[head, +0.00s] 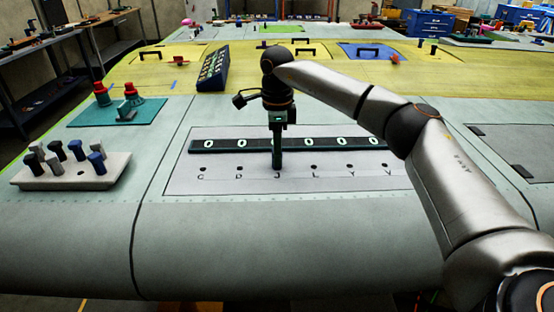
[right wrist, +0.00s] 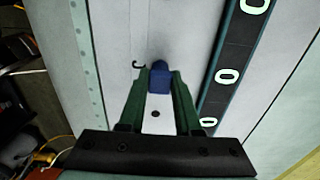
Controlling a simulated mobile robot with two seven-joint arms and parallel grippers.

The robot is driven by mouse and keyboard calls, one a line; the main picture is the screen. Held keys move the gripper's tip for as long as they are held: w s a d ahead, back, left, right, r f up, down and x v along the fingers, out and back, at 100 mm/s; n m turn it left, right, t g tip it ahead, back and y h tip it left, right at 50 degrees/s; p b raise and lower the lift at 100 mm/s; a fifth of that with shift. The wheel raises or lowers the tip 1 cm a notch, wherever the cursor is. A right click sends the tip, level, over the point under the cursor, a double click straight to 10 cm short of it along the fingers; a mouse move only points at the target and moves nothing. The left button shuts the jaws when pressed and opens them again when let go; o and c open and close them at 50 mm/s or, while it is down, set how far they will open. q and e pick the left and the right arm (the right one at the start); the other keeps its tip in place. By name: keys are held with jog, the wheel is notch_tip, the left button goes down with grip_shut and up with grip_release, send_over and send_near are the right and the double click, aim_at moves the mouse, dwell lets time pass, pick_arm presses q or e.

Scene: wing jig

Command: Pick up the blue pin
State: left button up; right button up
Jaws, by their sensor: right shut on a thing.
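My right gripper (head: 277,164) points down over the labelled panel (head: 225,180), at the letter J. In the right wrist view its green fingers (right wrist: 159,82) are shut on a blue pin (right wrist: 158,76), close beside the letter J. Whether the pin is in the hole there or just above it, I cannot tell; the fingers hide it in the head view. More pins, including a blue pin (head: 97,160), stand in the pale block (head: 85,180) at the left. My left gripper is not in view.
A dark strip with white rings (head: 230,146) lies behind the row of holes. A teal mat (head: 85,112) with red-topped parts sits at the back left. A dark blue angled box (head: 213,68) stands farther back. The front of the wing surface is clear.

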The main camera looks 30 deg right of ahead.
grip_shut()
notch_tip(320, 180, up, 10)
jog(key=shift+r, duration=0.1)
dwell(0.5)
